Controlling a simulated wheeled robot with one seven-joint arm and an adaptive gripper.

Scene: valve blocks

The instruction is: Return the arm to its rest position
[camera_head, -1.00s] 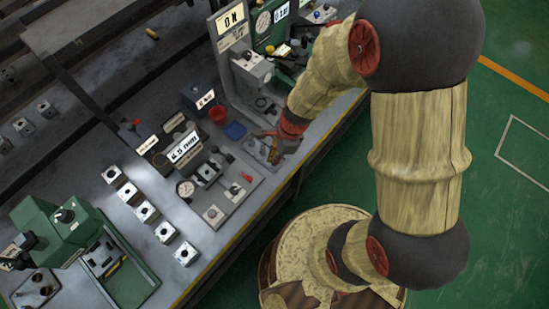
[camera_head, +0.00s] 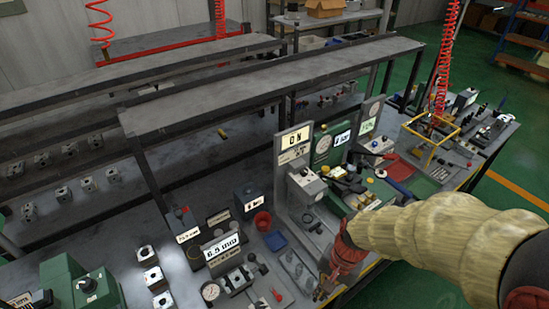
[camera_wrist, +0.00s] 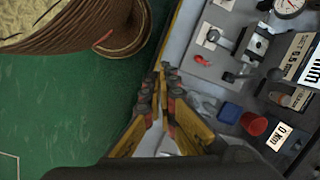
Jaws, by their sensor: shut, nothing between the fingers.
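My gripper (camera_wrist: 160,72) shows in the wrist view with its yellow and dark fingers brought together and nothing between them. In the head view my gripper (camera_head: 326,286) is small and partly dark, low over the front edge of the workbench (camera_head: 217,287). My arm, in a wrinkled tan cover, reaches in from the right side of the head view. In the wrist view the gripper points along the bench's yellow edge, with the green floor to its left.
A red cup (camera_head: 262,221) and a blue tray (camera_head: 275,241) stand on the bench near a display stand (camera_head: 299,190). A gauge fixture (camera_head: 211,291) sits left of my gripper. Several metal valve blocks (camera_head: 152,277) stand farther left. Green floor (camera_head: 425,285) lies open in front.

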